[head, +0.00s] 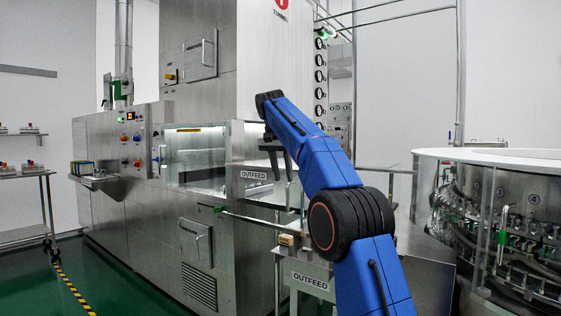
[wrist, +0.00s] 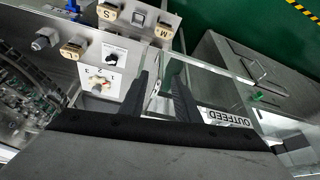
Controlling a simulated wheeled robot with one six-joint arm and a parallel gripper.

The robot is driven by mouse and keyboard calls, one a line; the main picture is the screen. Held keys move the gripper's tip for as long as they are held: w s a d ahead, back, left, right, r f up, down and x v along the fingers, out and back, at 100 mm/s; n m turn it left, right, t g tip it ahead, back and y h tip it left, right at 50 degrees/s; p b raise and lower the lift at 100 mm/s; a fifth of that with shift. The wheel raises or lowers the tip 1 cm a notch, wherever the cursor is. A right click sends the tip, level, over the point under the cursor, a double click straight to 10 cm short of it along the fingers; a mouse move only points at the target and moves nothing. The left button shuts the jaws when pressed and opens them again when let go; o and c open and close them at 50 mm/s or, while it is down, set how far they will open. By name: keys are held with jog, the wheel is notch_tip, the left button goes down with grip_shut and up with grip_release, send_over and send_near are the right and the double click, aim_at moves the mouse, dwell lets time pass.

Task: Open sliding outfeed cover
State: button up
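A clear panel with a steel frame (head: 250,148), which looks like the outfeed cover, stands at the washer's right end above a white OUTFEED label (head: 254,174). In the wrist view an OUTFEED label (wrist: 226,118) shows beside the right finger, with clear panel nearby. My gripper (head: 280,170) hangs with its dark fingers down in front of the panel's right part. In the wrist view its fingers (wrist: 162,75) are apart with nothing seen between them. I cannot tell whether they touch the cover, and its handle is not clearly visible.
A steel control plate with switches and tan-labelled parts (wrist: 125,55) lies left of the fingers in the wrist view. A green-ended rail (head: 255,221) runs below the cover. A second OUTFEED sign (head: 310,281) is lower down. A round vial machine (head: 500,215) stands at right.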

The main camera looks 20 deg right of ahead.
jog(key=v, duration=0.5)
jog(key=shift+a+r, duration=0.1)
jog(key=shift+r, duration=0.1)
jog(key=shift+s, duration=0.1)
jog(key=shift+s+r, duration=0.1)
jog(key=s+d+f+n+y, duration=0.1)
jog(key=s+f+n, duration=0.25)
jog(key=s, duration=0.95)
jog(key=s+d+f+n, duration=0.15)
jog(key=s+f, duration=0.35)
jog(key=s, duration=0.7)
jog(key=s+a+f+n+t+y, duration=0.1)
jog(key=s+f+n, duration=0.2)
jog(key=s+f, duration=2.5)
notch_tip(320, 180, down, 4)
jog(key=shift+s+a+f+y, duration=0.2)
jog(key=shift+s+y, duration=0.2)
